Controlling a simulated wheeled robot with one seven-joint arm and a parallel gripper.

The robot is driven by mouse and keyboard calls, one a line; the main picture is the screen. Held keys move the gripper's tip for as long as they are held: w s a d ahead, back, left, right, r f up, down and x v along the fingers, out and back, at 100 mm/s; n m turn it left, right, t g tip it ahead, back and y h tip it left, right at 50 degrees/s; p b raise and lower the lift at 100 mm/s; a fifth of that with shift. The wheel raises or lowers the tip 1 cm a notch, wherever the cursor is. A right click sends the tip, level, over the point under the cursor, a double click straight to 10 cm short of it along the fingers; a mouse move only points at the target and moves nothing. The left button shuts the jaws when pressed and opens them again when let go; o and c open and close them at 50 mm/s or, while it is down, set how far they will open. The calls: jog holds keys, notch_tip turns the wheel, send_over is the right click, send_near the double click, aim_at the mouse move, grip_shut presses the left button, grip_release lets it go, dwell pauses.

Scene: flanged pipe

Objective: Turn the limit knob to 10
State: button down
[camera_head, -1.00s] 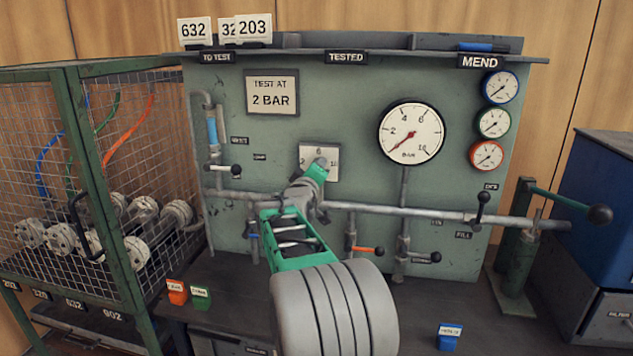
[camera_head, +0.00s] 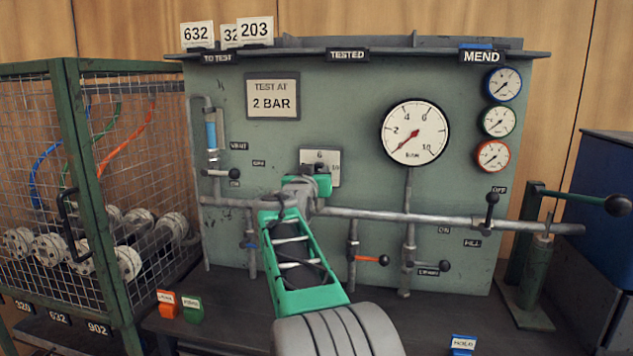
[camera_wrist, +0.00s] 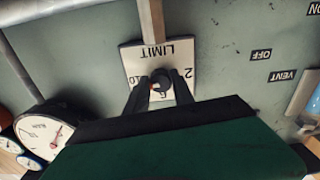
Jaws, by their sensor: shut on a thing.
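The limit plate (camera_head: 333,168) is a white square on the green panel, marked 2, 6 and 10. My arm hides part of it in the head view. In the wrist view the plate (camera_wrist: 148,62) appears upside down, with 2 at right and 10 at left. The dark round limit knob (camera_wrist: 161,80) sits between my fingertips. A small orange-red mark shows on its lower left, toward the 10 side; its exact reading is unclear. My gripper (camera_wrist: 160,88) is shut on the knob. In the head view my gripper (camera_head: 318,186) is at the plate's lower edge.
A grey pipe (camera_head: 400,214) runs across the panel just below the plate. The large bar gauge (camera_head: 414,132) is to the right, its needle pointing lower left. The sign (camera_head: 272,97) reads "TEST AT 2 BAR". A mesh cage (camera_head: 90,190) holds flanged pipes at left.

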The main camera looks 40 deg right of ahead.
jog(key=shift+f+m+b, duration=0.15)
jog(key=shift+m+b, duration=0.15)
jog(key=shift+m, duration=0.2)
jog(key=c, duration=1.1)
grip_release()
jog(key=v, duration=0.7)
jog(key=shift+s+a, duration=0.25)
jog(key=shift+a, duration=0.1)
